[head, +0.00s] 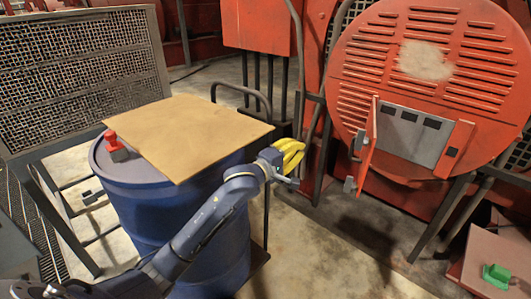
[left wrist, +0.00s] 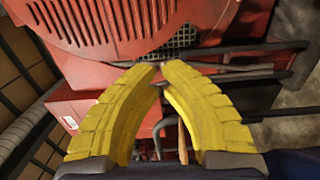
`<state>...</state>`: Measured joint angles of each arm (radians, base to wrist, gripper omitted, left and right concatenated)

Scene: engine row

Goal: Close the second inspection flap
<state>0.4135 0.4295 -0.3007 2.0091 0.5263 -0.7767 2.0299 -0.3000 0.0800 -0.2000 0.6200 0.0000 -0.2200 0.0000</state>
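The round red engine cover (head: 350,85) stands at the right in the head view, with a grey panel (head: 412,136) low on it. A red flap (head: 368,140) at the panel's left edge sticks outward, seen nearly edge-on, and looks open. Another red flap (head: 455,149) stands at the panel's right edge, also swung off the panel. I cannot tell which counts as second. My left gripper (head: 293,158) is left of the flaps, apart from them. In the left wrist view its yellow fingertips (left wrist: 161,67) meet, with nothing seen held. My right gripper is out of view.
A mesh panel (head: 75,75) is at the left. A table with a green object (head: 496,276) is at the lower right.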

